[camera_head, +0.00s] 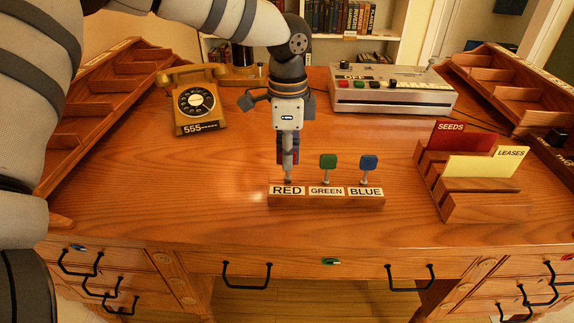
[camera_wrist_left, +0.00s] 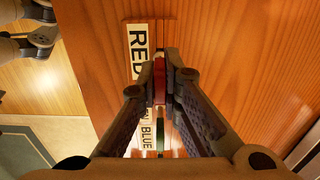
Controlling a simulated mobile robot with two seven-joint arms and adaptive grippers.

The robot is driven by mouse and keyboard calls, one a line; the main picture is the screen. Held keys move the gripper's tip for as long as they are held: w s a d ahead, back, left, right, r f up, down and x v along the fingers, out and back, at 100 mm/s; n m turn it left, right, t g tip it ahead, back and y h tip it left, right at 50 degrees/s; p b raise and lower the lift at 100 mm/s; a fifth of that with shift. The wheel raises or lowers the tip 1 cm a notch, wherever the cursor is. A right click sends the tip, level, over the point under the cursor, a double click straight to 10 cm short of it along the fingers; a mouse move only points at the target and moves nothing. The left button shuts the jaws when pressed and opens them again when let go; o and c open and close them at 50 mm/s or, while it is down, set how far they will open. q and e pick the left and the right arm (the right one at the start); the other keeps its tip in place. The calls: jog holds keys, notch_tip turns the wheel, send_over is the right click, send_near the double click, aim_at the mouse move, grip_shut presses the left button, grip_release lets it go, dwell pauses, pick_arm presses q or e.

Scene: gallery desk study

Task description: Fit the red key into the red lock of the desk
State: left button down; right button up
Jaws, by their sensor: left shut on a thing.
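My left gripper (camera_head: 288,172) is over the RED place of the wooden key holder (camera_head: 327,202), pointing down. In the left wrist view its fingers (camera_wrist_left: 161,78) are shut on the red key (camera_wrist_left: 160,92), whose head shows as a red strip between them. The fingers hide the key in the head view, and I cannot tell whether its shaft is still in the holder. The red lock (camera_head: 567,257) shows as a small red spot on the desk's front at the far right edge. My right gripper is not in view.
A green key (camera_head: 328,161) and a blue key (camera_head: 369,162) stand upright in the holder. A green lock (camera_head: 331,261) is on the middle drawer. A letter rack (camera_head: 440,195) stands right, a telephone (camera_head: 197,103) and a recorder (camera_head: 393,92) behind. The front-left desktop is clear.

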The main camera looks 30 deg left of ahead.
pick_arm(q)
jog(key=shift+r+p, duration=0.45)
jog(key=shift+r, duration=1.15)
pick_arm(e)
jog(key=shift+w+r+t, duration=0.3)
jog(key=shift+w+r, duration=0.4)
pick_arm(q)
notch_tip(320, 180, up, 3)
jog(key=shift+r+p, duration=0.15)
jog(key=shift+p, duration=0.2)
notch_tip(320, 180, up, 2)
jog(key=shift+r, duration=1.35)
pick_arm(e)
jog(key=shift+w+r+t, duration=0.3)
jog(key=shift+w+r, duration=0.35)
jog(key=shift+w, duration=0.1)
pick_arm(q)
jog(key=shift+f, duration=0.1)
